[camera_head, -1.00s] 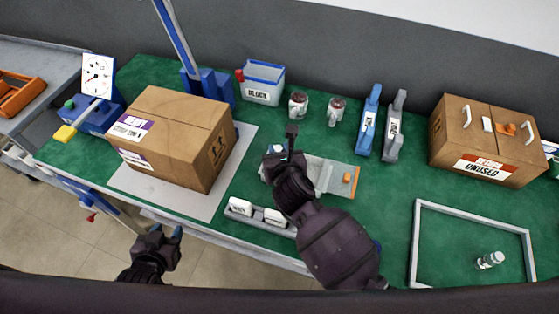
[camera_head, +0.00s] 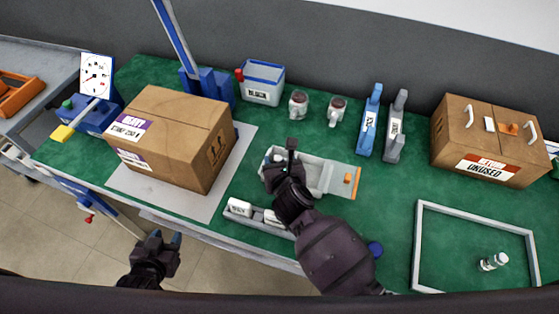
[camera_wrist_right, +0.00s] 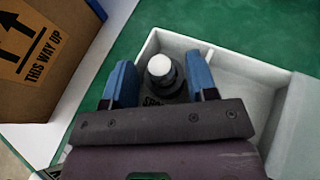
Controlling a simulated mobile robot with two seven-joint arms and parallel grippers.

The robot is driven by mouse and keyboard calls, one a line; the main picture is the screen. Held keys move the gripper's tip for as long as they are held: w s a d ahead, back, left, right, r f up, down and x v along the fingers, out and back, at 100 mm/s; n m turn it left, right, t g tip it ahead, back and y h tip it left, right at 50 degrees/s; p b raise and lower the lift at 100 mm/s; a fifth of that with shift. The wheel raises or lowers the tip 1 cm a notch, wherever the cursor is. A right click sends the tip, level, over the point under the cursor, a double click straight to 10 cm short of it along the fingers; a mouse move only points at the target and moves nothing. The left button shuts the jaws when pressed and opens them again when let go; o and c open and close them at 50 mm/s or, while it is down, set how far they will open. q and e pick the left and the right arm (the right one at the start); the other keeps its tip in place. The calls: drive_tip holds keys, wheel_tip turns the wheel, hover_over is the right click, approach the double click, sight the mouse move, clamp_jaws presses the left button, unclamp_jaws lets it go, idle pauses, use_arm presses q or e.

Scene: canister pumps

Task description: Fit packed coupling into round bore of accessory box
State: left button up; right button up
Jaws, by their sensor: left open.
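A pale grey open box (camera_head: 312,172) with compartments lies mid-table; it also shows in the wrist view (camera_wrist_right: 232,62). A round part (camera_wrist_right: 160,68) with a white top and dark collar, likely the coupling, stands in its left compartment. My right gripper (camera_head: 278,160) is above that compartment. In the wrist view its two blue fingers (camera_wrist_right: 161,82) stand apart on either side of the part, with small gaps visible. No round bore can be made out; lettering below the part is partly hidden. My left gripper (camera_head: 165,240) is open and empty off the table's front edge.
A large carton (camera_head: 170,138) stands left of the box. Small white blocks in a holder (camera_head: 238,208) lie in front. Two metal cups (camera_head: 298,104), blue and grey stands (camera_head: 369,122) and an "unused" carton (camera_head: 490,140) stand behind. A grey frame (camera_head: 477,212) encloses a small bottle (camera_head: 493,261).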

drive_tip(key=shift+r, duration=0.2)
drive_tip(key=shift+s+r, duration=0.1)
drive_tip(key=shift+s, duration=0.15)
drive_tip(key=p+v, duration=0.1)
drive_tip(key=v, duration=1)
drive_tip(key=shift+s+r, duration=0.2)
drive_tip(key=shift+d, duration=0.1)
